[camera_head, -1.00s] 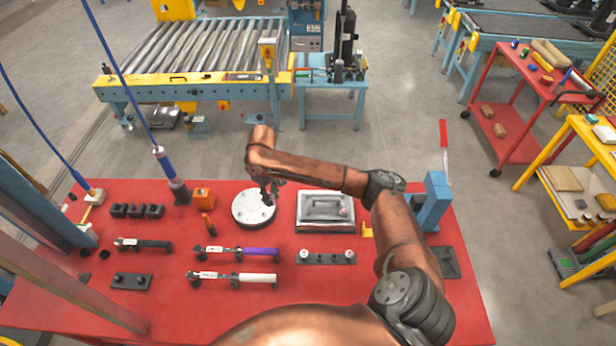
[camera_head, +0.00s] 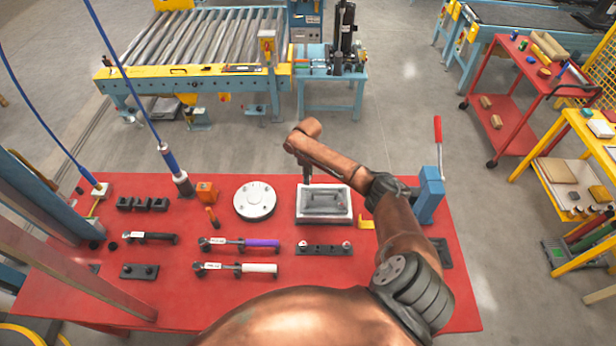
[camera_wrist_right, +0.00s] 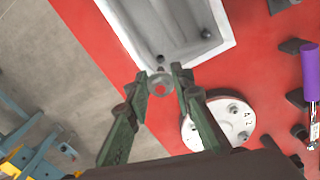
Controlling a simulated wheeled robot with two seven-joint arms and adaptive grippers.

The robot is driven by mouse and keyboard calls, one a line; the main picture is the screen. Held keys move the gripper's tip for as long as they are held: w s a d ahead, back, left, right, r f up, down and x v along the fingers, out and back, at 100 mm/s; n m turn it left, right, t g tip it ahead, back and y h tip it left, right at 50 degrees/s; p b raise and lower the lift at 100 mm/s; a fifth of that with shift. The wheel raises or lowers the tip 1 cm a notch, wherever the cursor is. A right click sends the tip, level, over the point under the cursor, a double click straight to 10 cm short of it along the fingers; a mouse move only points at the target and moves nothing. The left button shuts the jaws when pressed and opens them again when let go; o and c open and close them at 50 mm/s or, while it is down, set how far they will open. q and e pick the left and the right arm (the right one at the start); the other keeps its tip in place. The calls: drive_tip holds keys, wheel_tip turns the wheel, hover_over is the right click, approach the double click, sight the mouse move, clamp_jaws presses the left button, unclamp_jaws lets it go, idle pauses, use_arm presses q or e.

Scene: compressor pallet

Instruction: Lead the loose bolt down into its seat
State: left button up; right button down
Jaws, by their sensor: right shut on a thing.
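My right gripper (camera_head: 307,178) is at the far left part of a white rectangular housing (camera_head: 324,219). In the right wrist view my right gripper (camera_wrist_right: 161,84) is shut on a small grey bolt (camera_wrist_right: 160,86), its round end seen between the fingertips. A dark hole shows just beyond the bolt in the rim of the housing (camera_wrist_right: 222,45), and another sits farther along. Whether the bolt touches the housing I cannot tell. The bolt is too small to make out in the head view. My left gripper is not in view.
A round white plate (camera_head: 255,201) lies left of the housing. Purple (camera_head: 262,243) and white (camera_head: 258,268) handled tools and a black strip (camera_head: 324,250) lie nearer on the red table (camera_head: 350,290). A blue post (camera_head: 430,195) with a red lever stands to the right.

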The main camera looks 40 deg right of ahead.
sight(308, 188)
drive_tip(key=shift+r+p, duration=0.1)
drive_tip(key=shift+p, duration=0.35)
wheel_tip(308, 188, down, 4)
drive_tip(key=shift+r+b, duration=0.25)
drive_tip(key=shift+b, duration=0.6)
drive_tip(key=shift+f, duration=0.5)
use_arm(q)
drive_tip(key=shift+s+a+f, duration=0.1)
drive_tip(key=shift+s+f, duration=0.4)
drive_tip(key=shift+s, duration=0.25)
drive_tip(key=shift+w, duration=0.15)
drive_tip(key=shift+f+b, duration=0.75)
drive_tip(key=shift+b, duration=0.15)
use_arm(e)
drive_tip(key=shift+s+f, duration=0.1)
drive_tip(key=shift+f, duration=1.55)
drive_tip(key=c, duration=1.6)
unclamp_jaws()
